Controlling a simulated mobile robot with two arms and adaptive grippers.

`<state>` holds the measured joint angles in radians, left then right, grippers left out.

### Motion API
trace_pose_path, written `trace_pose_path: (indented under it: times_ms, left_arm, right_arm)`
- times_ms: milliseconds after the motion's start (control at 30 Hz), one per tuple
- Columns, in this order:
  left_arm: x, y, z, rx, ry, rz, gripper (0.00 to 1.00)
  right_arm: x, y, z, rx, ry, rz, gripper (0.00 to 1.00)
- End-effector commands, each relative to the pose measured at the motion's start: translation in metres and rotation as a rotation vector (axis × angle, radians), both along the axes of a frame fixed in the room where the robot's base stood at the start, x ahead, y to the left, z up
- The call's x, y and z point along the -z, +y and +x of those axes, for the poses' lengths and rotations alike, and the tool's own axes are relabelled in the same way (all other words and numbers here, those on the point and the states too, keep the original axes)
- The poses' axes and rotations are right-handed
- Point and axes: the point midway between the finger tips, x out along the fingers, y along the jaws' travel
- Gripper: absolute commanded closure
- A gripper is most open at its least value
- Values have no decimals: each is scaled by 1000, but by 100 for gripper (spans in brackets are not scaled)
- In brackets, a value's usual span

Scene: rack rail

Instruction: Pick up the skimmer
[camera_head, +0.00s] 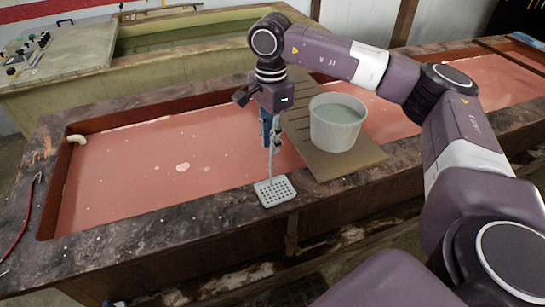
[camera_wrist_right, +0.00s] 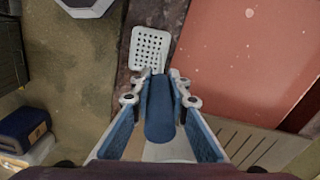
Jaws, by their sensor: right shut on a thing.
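The skimmer has a pale square head with rows of holes (camera_head: 275,191) and a thin upright handle. My right gripper (camera_head: 271,140) is shut on the handle from above, and the head hangs below it. The head appears over the front rim of the tank; I cannot tell whether it touches the rim. In the right wrist view the perforated head of the skimmer (camera_wrist_right: 150,47) lies beyond the fingertips of my right gripper (camera_wrist_right: 161,90), with a blue grip between the fingers. My left gripper is not in view.
A long tank with reddish liquid (camera_head: 140,175) has a dark, stained rim. A white bucket of liquid (camera_head: 336,122) stands on a wooden board (camera_head: 345,163) across the tank, just right of my right gripper. A second tank (camera_head: 185,35) stands behind.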

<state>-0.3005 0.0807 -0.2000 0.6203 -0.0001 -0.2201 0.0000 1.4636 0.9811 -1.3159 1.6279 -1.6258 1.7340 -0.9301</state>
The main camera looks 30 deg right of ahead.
Motion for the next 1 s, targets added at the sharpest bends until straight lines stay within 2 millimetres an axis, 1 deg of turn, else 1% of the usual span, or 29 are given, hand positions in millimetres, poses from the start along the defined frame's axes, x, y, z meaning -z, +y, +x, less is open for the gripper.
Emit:
trace_pose_path:
  times_ms: [167, 267, 367, 433, 500, 600, 633, 800, 900, 1000]
  left_arm:
    - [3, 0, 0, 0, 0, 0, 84]
    - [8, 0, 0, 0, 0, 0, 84]
    - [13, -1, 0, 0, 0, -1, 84]
    - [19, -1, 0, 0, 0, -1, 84]
    - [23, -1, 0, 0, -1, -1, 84]
    - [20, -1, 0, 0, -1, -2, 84]
    - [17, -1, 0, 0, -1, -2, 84]
    - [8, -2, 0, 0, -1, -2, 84]
    - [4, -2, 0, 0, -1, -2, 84]
    - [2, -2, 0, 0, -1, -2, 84]
  right_arm:
    - [-10, 0, 1, 0, -5, 2, 100]
    - [-22, 0, 2, 1, -6, 2, 100]
    - [-42, 1, 2, 0, -7, 3, 100]
    - [-60, 1, 2, 0, -9, 3, 100]
    - [-84, 2, 2, -1, -10, 3, 100]
    - [-119, 1, 2, 0, -9, 1, 100]
    - [-128, 0, 1, 0, -8, 0, 100]
    - [-161, 0, 1, 0, -6, -1, 100]
    - [-177, 0, 1, 1, -5, 0, 100]
    - [-188, 0, 1, 0, -3, 0, 100]
